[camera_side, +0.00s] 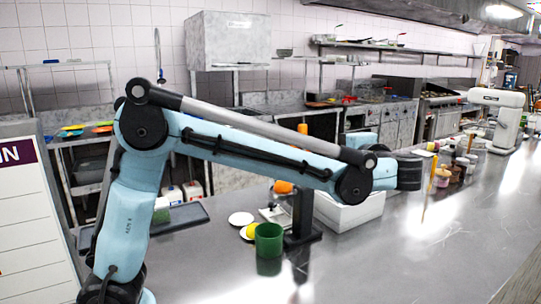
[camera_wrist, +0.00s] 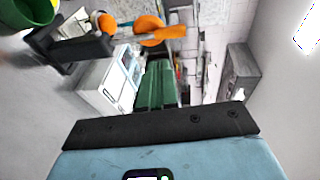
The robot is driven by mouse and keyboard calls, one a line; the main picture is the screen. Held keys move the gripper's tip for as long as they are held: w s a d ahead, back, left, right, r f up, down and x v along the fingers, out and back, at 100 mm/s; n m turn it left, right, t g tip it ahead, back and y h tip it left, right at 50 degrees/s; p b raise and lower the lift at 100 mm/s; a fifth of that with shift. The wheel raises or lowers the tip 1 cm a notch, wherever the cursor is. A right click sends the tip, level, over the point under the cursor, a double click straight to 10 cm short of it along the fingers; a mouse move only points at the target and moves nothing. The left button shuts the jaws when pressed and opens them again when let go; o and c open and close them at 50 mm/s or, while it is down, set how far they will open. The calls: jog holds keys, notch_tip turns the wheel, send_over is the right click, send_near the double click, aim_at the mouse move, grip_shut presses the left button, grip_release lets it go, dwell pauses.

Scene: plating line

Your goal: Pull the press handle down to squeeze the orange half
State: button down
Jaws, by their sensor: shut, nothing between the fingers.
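The press shows in the side view as a black column (camera_side: 303,210) on a dark base, partly behind my arm. An orange rounded piece (camera_side: 283,187) is left of the column; I cannot tell if it is the orange half. A small orange tip (camera_side: 303,129), perhaps the press handle, shows above my arm. A green cup (camera_side: 268,240) stands at the base. In the wrist view, orange parts (camera_wrist: 150,30) lie beyond the green fingers of my gripper (camera_wrist: 160,66), which are shut and empty. They look apart from the orange parts. The side view does not show the fingertips clearly.
A white bin (camera_side: 350,213) stands right of the press. White plates (camera_side: 241,218) and a yellow fruit (camera_side: 251,231) are by the cup. A dark tray (camera_side: 180,220) lies left. Bottles and jars (camera_side: 458,170) line the right. The front steel counter (camera_side: 420,260) is clear.

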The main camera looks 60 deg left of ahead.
jog(key=shift+w+d+r+y, duration=0.35)
jog(key=shift+d+r+y, duration=0.1)
jog(key=shift+d+y, duration=0.1)
jog(key=x, duration=1.4)
jog(key=shift+s+a, duration=0.1)
jog(key=shift+a, duration=0.05)
jog(key=a+f+n+g+h, duration=0.1)
jog(key=a+f+n+h, duration=0.1)
jog(key=a+h, duration=0.75)
jog(key=a+f+h, duration=0.6)
jog(key=a+f, duration=0.3)
jog(key=f, duration=0.1)
jog(key=shift+f, duration=0.25)
dwell(1.5)
